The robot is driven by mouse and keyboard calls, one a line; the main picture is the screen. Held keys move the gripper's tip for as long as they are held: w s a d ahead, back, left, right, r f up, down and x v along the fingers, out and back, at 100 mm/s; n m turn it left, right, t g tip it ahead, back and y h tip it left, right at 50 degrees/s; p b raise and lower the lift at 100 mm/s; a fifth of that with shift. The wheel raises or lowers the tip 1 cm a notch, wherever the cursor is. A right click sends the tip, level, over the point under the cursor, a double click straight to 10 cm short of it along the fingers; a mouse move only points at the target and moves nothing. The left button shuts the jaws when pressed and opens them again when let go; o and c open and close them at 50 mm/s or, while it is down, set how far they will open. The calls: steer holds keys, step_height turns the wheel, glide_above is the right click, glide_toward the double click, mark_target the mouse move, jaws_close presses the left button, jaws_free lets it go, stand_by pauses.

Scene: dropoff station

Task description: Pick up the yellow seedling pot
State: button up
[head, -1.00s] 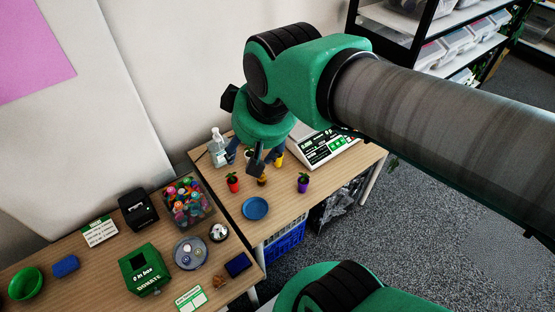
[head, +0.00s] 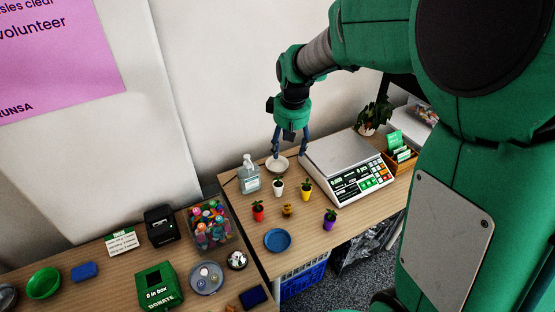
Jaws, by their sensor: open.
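The yellow seedling pot (head: 306,194) stands upright on the wooden table, with a small green plant in it. It is just left of the scale and right of a white seedling pot (head: 278,190). My gripper (head: 290,154) points down, open and empty, with its two dark fingers spread. In the picture it is above and a little left of the yellow pot, apart from it. The gripper's fingers overlap the area of a cream bowl (head: 278,168) behind the pots.
A scale (head: 348,170) stands close right of the yellow pot. A red pot (head: 258,212), a small brown-gold pot (head: 288,211), a purple pot (head: 329,223) and a blue plate (head: 277,240) are in front. A sanitizer bottle (head: 249,178) stands at left.

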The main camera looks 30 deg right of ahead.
steer(key=w+d+f+g, duration=0.1)
steer(key=w+d+f, duration=0.5)
steer(key=f, duration=0.4)
steer(key=n+g+b, duration=0.1)
glide_above(306, 188)
step_height(306, 188, down, 14)
steer(key=shift+d+y, duration=0.2)
steer(key=shift+y, duration=0.1)
steer(key=shift+f+b, duration=0.8)
steer(key=shift+f, duration=3.45)
steer(key=shift+f, duration=0.1)
steer(key=shift+f+b, duration=0.75)
steer(key=shift+f, duration=1.75)
steer(key=c, duration=1.3)
